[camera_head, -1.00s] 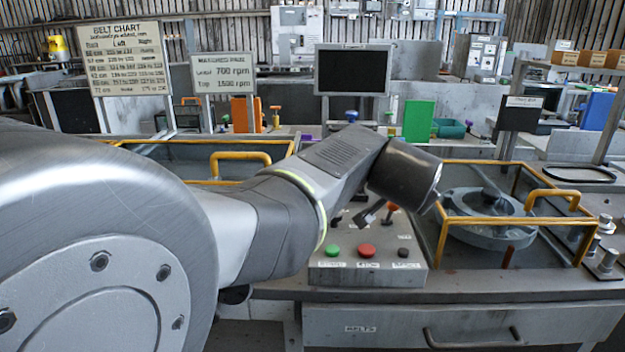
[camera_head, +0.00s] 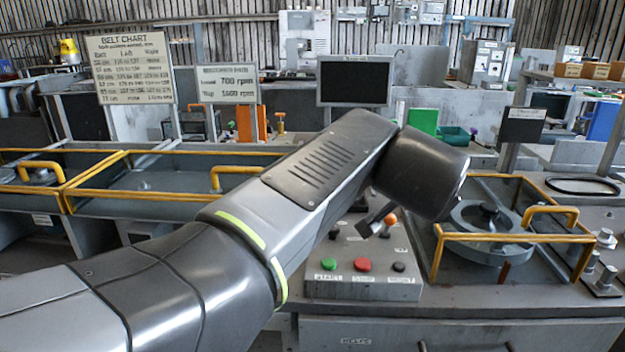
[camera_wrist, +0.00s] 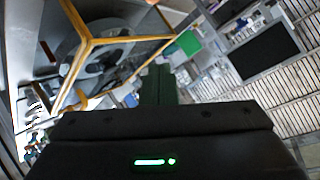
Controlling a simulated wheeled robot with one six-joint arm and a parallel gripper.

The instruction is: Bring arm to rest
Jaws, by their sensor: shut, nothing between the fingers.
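My arm (camera_head: 320,165) reaches from the lower left up across the bench, and its dark wrist end (camera_head: 425,170) hangs over the control panel, left of the right-hand caged bay. In the wrist view my gripper (camera_wrist: 160,85) points out past its dark housing with a green light. Its fingers are together and hold nothing. In the head view the gripper is mostly hidden behind the wrist.
The control panel (camera_head: 375,284) has green, red and dark buttons. A yellow-railed bay (camera_head: 487,237) with a round grey housing (camera_head: 480,250) stands to its right. Other railed bays (camera_head: 120,182) lie left. A dark monitor (camera_head: 354,82) and belt chart (camera_head: 133,68) stand behind.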

